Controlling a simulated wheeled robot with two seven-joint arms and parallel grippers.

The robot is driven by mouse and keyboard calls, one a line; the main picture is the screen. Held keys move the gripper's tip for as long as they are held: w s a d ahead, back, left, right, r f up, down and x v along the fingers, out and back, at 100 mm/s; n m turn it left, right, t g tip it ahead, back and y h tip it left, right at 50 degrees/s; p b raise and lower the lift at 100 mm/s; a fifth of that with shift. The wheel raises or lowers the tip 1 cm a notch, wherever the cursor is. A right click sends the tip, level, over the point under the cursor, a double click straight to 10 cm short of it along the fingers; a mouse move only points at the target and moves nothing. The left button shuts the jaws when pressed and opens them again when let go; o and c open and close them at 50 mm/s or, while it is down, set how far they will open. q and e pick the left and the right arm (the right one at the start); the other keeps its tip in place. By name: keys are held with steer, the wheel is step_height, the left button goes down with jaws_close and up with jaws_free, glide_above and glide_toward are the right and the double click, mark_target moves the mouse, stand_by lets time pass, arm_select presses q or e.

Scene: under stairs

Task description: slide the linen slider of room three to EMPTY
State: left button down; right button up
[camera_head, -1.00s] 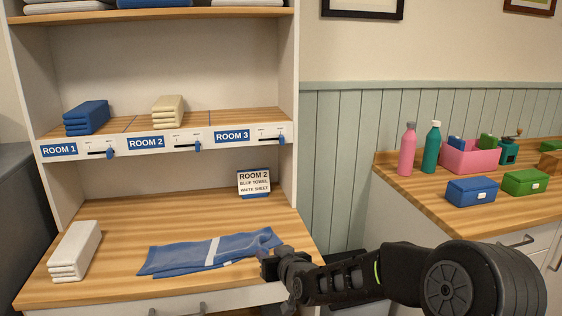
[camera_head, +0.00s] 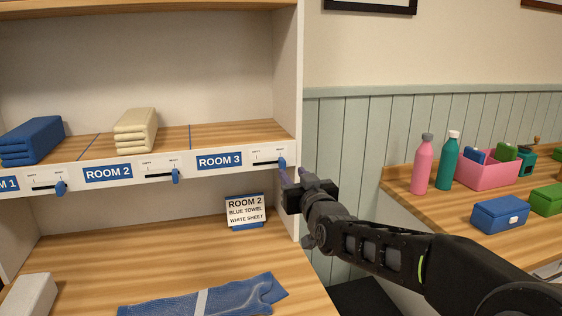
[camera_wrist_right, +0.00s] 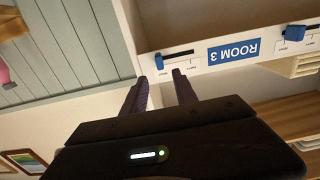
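The room three slider has a blue knob (camera_head: 282,162) at the right end of its dark slot, beside the ROOM 3 label (camera_head: 220,161) on the shelf's front edge. In the right wrist view, which is upside down, this knob (camera_wrist_right: 159,62) is at the slot's left end. My right gripper (camera_head: 290,180) is just below and right of the knob. In the wrist view its two fingers (camera_wrist_right: 161,76) are apart, one to each side of the knob, with nothing between them. My left gripper is out of view.
The ROOM 3 shelf section is bare. Cream linen (camera_head: 136,130) lies above ROOM 2, blue linen (camera_head: 32,141) further left. The cabinet's side wall (camera_head: 288,75) stands near my gripper. A card (camera_head: 246,211), a blue towel (camera_head: 205,299) and white linen (camera_head: 27,296) are on the worktop below.

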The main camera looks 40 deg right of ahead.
mark_target(284, 164)
steer(key=shift+p+x, duration=1.1)
steer(key=shift+x, duration=2.8)
jaws_close()
